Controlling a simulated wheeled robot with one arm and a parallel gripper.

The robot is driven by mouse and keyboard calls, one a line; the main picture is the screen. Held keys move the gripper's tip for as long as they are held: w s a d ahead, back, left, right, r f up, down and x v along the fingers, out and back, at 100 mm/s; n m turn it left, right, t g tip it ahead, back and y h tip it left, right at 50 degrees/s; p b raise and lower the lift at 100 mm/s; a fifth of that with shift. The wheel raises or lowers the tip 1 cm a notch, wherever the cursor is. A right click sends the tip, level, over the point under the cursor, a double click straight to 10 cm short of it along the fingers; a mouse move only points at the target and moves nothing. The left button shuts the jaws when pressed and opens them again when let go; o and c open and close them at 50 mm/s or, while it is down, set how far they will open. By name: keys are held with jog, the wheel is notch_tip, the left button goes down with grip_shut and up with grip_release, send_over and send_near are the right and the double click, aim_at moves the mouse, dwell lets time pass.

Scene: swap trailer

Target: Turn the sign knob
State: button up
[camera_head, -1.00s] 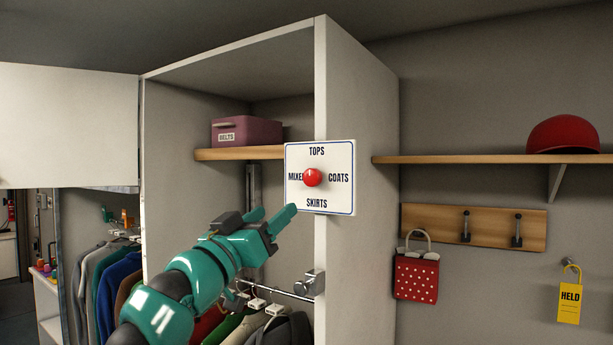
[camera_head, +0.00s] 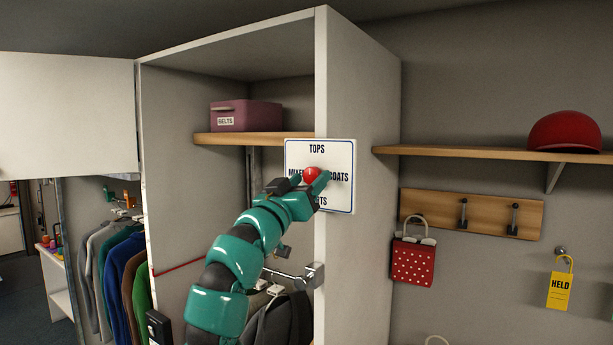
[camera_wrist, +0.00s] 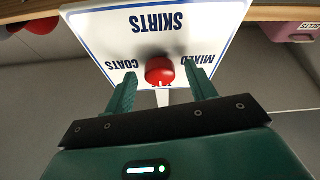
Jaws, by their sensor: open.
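The white sign (camera_head: 320,150) with a blue border is fixed to the front edge of the cabinet's side wall. It reads TOPS above, MIXED at left, COATS at right and SKIRTS below, partly covered by my gripper in the head view. The red round knob (camera_head: 311,174) is at the sign's centre. My gripper (camera_head: 311,180) is at the sign, open, with one finger on each side of the knob. In the wrist view the knob (camera_wrist: 160,70) shows between the two spread fingers. Whether either finger touches it I cannot tell.
A wooden shelf (camera_head: 480,152) with a red cap (camera_head: 562,133) runs to the right. Below are a hook board (camera_head: 440,213), a red dotted bag (camera_head: 413,262) and a yellow HELD tag (camera_head: 560,288). A BELTS box (camera_head: 246,115) sits inside the cabinet. Clothes (camera_head: 120,270) hang at left.

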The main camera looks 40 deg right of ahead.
jog(key=c, duration=1)
jog(key=shift+f+m+b, duration=0.2)
jog(key=shift+m+b, duration=0.2)
jog(key=shift+b, duration=0.85)
